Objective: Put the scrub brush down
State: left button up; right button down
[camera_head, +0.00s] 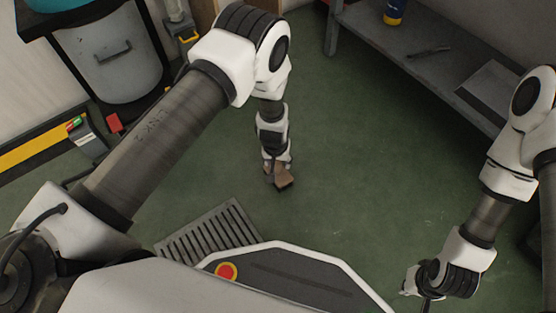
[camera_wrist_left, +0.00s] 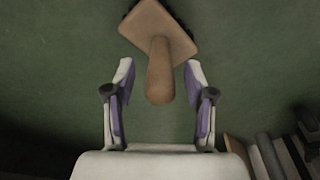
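The scrub brush (camera_head: 283,181) has a tan block with dark bristles and is low over or on the green floor; I cannot tell which. In the left wrist view the brush (camera_wrist_left: 158,28) shows its block and a thick rounded handle pointing back toward my gripper. My left gripper (camera_head: 276,164) reaches down at it. In the wrist view my left gripper (camera_wrist_left: 160,76) has its fingers spread, with the handle end between them and gaps on both sides. My right gripper (camera_head: 412,288) is at the lower right, partly hidden, its fingers unclear.
A floor grate (camera_head: 210,232) lies left of the brush. A grey bin (camera_head: 112,55) stands at the upper left. Green floor is clear around the brush.

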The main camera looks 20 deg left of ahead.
pick_arm(q)
notch_tip(320, 180, up, 12)
jog(key=s+p, duration=0.2)
jog(key=p, duration=1.2)
jog(key=s+a+r, duration=0.2)
jog(key=s+a, duration=0.1)
jog(key=s, duration=0.5)
jog(key=s+a+r+g, duration=0.1)
jog(key=s+a+r, duration=0.1)
jog(key=s, duration=0.7)
jog(key=s+a+r+m, duration=0.1)
jog(key=s+a, duration=0.3)
jog(key=s, duration=0.4)
jog(key=shift+s+a+r+g, duration=0.25)
jog(key=shift+a+r+g, duration=0.15)
jog(key=shift+r, duration=0.15)
jog(key=shift+r, duration=0.1)
